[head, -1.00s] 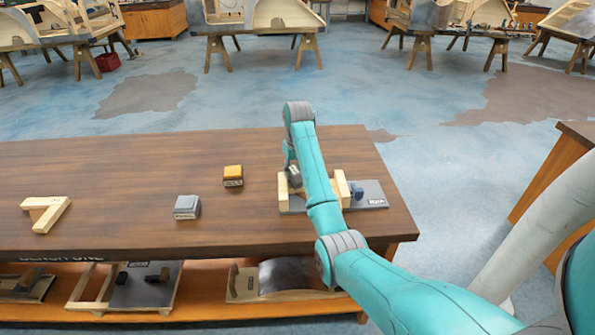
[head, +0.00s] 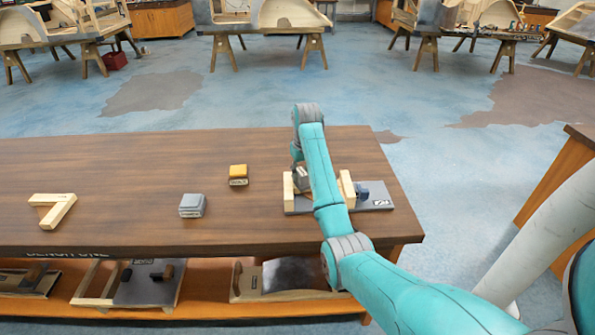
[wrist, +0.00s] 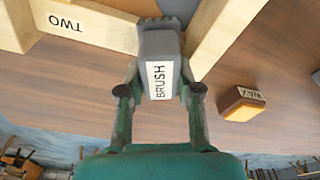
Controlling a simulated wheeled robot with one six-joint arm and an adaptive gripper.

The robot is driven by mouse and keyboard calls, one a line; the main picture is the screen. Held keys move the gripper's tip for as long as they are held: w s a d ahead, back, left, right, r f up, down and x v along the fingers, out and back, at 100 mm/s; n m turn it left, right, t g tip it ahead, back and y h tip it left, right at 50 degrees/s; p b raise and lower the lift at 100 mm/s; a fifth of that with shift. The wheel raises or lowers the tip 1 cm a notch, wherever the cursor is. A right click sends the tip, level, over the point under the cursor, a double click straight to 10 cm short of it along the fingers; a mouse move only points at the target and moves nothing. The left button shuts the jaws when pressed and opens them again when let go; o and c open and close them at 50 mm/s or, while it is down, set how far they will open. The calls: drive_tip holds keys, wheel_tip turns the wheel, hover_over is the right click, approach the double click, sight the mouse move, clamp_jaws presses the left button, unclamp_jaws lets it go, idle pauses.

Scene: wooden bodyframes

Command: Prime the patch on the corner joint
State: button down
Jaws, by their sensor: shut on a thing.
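My gripper (wrist: 158,88) is shut on a grey block labelled BRUSH (wrist: 158,48) in the wrist view. The brush's far end is at the inner corner of a pale wooden joint labelled TWO (wrist: 92,25); I cannot tell whether it touches. The patch is not visible. In the head view my gripper (head: 299,176) is low over a grey board (head: 375,204) at the table's right end, partly behind my arm. Pale wood pieces of the joint (head: 288,191) show on both sides of the arm.
A yellow-topped block (head: 238,171) labelled WAX in the wrist view (wrist: 241,102), a grey block (head: 192,205) and another wooden corner piece (head: 53,209) stand on the brown table (head: 120,180). A blue item (head: 362,188) sits on the board. The table's middle back is clear.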

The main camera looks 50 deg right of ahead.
drive_tip(key=shift+s+d+r, duration=0.15)
drive_tip(key=shift+s+d, duration=0.5)
drive_tip(key=shift+s+d+r, duration=0.15)
drive_tip(key=shift+s+d, duration=0.45)
drive_tip(key=shift+s, duration=0.05)
drive_tip(key=shift+s+d, duration=1.1)
drive_tip(key=shift+s, duration=0.15)
drive_tip(key=shift+r, duration=1.45)
drive_tip(key=shift+f, duration=0.1)
drive_tip(key=shift+w+d+f, duration=0.2)
drive_tip(key=shift+w+f, duration=0.1)
drive_tip(key=shift+f, duration=0.45)
drive_tip(key=shift+f, duration=1)
